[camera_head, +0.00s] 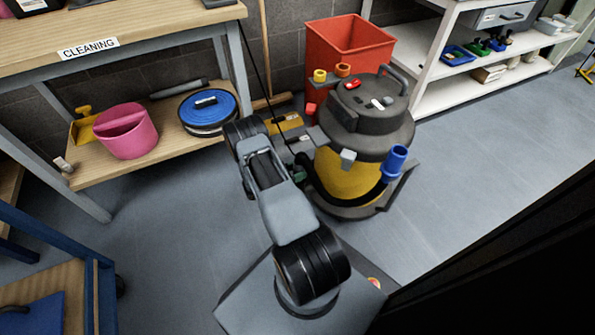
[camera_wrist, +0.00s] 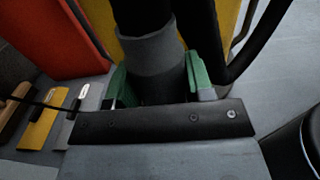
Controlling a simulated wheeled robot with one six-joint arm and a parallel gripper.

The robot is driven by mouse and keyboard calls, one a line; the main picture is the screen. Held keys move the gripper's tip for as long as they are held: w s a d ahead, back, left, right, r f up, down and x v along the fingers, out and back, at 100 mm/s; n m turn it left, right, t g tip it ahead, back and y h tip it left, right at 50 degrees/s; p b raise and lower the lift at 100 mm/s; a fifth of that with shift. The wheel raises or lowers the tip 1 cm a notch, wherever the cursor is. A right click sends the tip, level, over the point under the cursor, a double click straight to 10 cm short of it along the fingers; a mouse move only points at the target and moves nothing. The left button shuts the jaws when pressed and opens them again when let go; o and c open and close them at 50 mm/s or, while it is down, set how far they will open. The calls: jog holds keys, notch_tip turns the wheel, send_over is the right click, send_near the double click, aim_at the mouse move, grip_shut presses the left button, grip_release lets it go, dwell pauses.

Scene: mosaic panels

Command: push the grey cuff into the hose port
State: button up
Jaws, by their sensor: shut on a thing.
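The grey cuff (camera_wrist: 152,52) is between the green fingers of my gripper (camera_wrist: 157,82) in the wrist view, and the gripper is shut on it. A black tube (camera_wrist: 140,14) meets the cuff's far end; I cannot tell whether it is the hose or part of the port. In the head view my gripper (camera_head: 299,174) is beside the left of the vacuum cleaner (camera_head: 345,180), which has a yellow drum and dark top. The cuff is hidden there by my arm. I cannot make out the hose port clearly in either view, nor how the cuff sits against it.
A red bin (camera_head: 348,45) stands behind the vacuum. A blue cup-like part (camera_head: 395,160) sticks out at its right. A wooden bench (camera_head: 150,22) with a pink bucket (camera_head: 126,130) and blue coil (camera_head: 208,108) on its lower shelf is at left. White shelving (camera_head: 440,98) stands at right. Floor at right is clear.

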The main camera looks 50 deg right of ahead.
jog(key=shift+f+b, duration=1.6)
jog(key=shift+f, duration=0.3)
jog(key=o, duration=1)
jog(key=shift+a, duration=0.1)
